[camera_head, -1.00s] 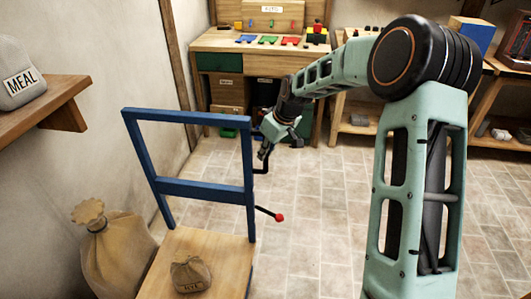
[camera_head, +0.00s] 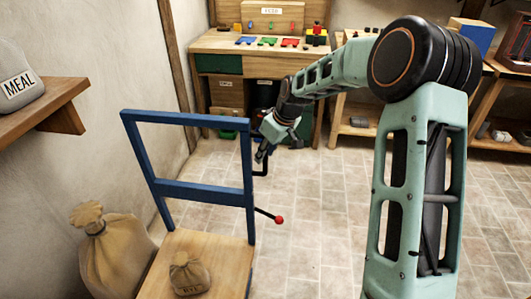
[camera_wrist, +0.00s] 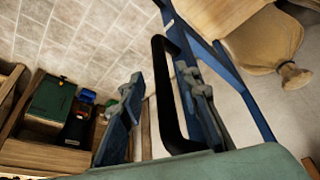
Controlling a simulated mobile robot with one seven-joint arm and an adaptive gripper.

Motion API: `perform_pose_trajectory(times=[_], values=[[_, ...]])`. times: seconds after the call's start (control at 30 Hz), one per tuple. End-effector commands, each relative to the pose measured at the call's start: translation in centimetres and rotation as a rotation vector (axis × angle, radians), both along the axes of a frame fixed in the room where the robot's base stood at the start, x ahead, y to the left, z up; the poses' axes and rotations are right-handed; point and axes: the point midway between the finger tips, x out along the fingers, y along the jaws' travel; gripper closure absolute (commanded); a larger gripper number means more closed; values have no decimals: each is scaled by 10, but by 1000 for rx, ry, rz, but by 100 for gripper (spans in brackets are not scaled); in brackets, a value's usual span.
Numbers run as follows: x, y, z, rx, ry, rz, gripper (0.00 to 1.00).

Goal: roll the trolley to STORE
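The trolley has a blue upright frame (camera_head: 187,190) and a wooden deck (camera_head: 222,255), in the left-centre of the head view. A small labelled sack (camera_head: 187,274) sits on the deck. A black handle (camera_head: 261,172) sticks out from the frame's right post; below it is a lever with a red knob (camera_head: 279,220). My gripper (camera_head: 264,152) is at the handle. In the wrist view my gripper (camera_wrist: 162,115) has its fingers apart, with the black handle (camera_wrist: 163,85) between them, nearer the right finger. A gap shows on the left. No STORE sign is readable.
A large tan sack (camera_head: 117,255) stands left of the trolley. A wall shelf (camera_head: 45,115) holds a MEAL sack (camera_head: 15,88). A workbench (camera_head: 212,42) stands at the back, with shelving (camera_head: 478,143) at the right. The tiled floor (camera_head: 320,205) right of the trolley is clear.

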Motion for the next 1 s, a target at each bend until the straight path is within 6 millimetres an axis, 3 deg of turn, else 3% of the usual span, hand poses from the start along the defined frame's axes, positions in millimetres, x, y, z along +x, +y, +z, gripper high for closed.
perform_pose_trajectory(times=[0.17,0.63,1.0], values=[[-3,-4,12,0,0,-1,70],[-28,-29,97,-1,-4,-2,70],[-33,-32,111,0,-2,1,70]])
